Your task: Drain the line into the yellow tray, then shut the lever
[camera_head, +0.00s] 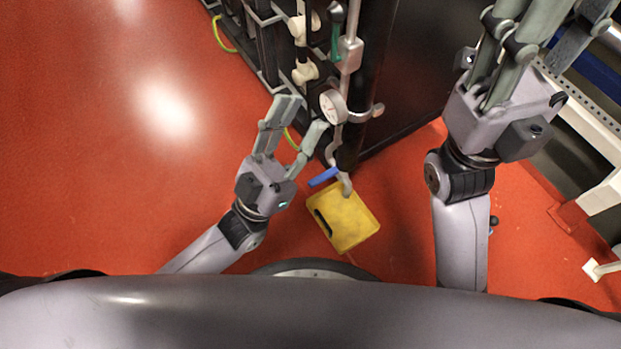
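The yellow tray (354,222) is on the red floor at the foot of the dark rack. It has a dark opening on its left side. A bent grey pipe (346,184) comes down to the tray's top edge. A blue lever (323,177) sits beside the pipe's lower end, just above the tray in the picture. My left gripper (302,118) is open, with its fingers spread left of the round gauge (332,106); nothing shows between them. My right gripper (545,22) is raised at the upper right with its fingers apart; their tips reach the top edge of view.
The dark rack (405,75) with pipes and fittings fills the top middle. A green-handled part (336,35) is higher on the pipework. White framework (590,125) stands at the right. The red floor is clear at left.

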